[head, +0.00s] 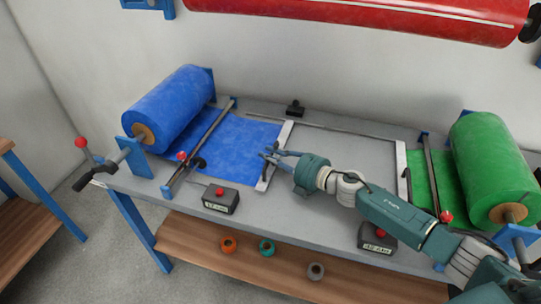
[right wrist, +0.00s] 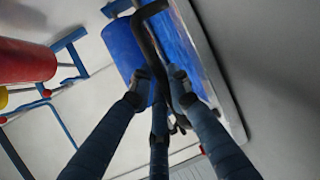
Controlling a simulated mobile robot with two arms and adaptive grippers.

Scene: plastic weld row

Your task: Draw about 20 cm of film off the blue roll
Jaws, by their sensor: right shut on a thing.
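The blue roll (head: 168,108) sits in its stand at the left of the bench. Blue film (head: 238,142) runs from it under a crossbar (head: 205,138) and lies flat up to a pale end bar (head: 285,136). My right gripper (head: 271,155) is at this end bar. In the right wrist view its fingers (right wrist: 162,85) are shut on a dark curved handle (right wrist: 151,38), with the blue roll (right wrist: 124,50) and film (right wrist: 188,40) behind. The fingers hide part of the handle. My left gripper is not in view.
A green roll (head: 490,165) with green film (head: 425,180) stands at the right. Control boxes with red buttons (head: 220,200) (head: 377,237) are at the front edge. Bare bench (head: 345,150) lies between the films. Tape rings (head: 228,244) lie on the lower shelf; a red roll (head: 370,18) hangs above.

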